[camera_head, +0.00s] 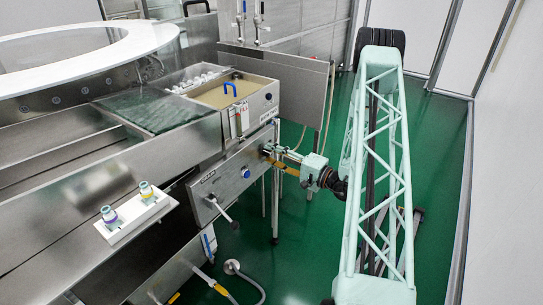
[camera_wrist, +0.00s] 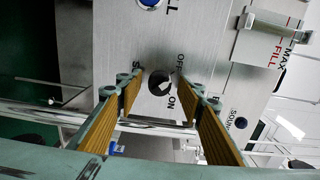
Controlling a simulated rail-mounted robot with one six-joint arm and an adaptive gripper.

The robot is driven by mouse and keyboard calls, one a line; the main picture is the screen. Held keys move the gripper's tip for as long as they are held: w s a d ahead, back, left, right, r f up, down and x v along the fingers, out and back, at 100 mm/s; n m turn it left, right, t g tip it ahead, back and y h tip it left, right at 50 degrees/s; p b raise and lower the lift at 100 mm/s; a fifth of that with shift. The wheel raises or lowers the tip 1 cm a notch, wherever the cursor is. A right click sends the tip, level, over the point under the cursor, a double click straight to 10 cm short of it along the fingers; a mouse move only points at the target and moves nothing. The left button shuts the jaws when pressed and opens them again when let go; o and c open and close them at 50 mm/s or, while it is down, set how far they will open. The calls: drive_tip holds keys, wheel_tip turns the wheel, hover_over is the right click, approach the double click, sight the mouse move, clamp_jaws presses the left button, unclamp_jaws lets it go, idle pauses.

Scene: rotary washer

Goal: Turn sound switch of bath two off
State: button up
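A round black switch knob (camera_wrist: 160,82) sits on the steel front panel in the wrist view, between printed OFF and ON labels. Its exact pointing direction is hard to tell. My gripper (camera_wrist: 158,86) is open, its two yellow-padded fingers one on each side of the knob with gaps between; I see no clear contact. In the head view my gripper (camera_head: 270,154) is at the right part of the bath front panel (camera_head: 225,185), where it hides the knob. Partly hidden lettering starting with S is beside the left fingertip.
A blue button (camera_head: 246,173) is left of my gripper on the same panel. A lever (camera_head: 222,210) sticks out lower left. Green floor at right is largely open.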

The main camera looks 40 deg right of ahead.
drive_tip(key=v, duration=1.2)
idle(0.4)
idle(0.3)
drive_tip(key=shift+w, duration=0.1)
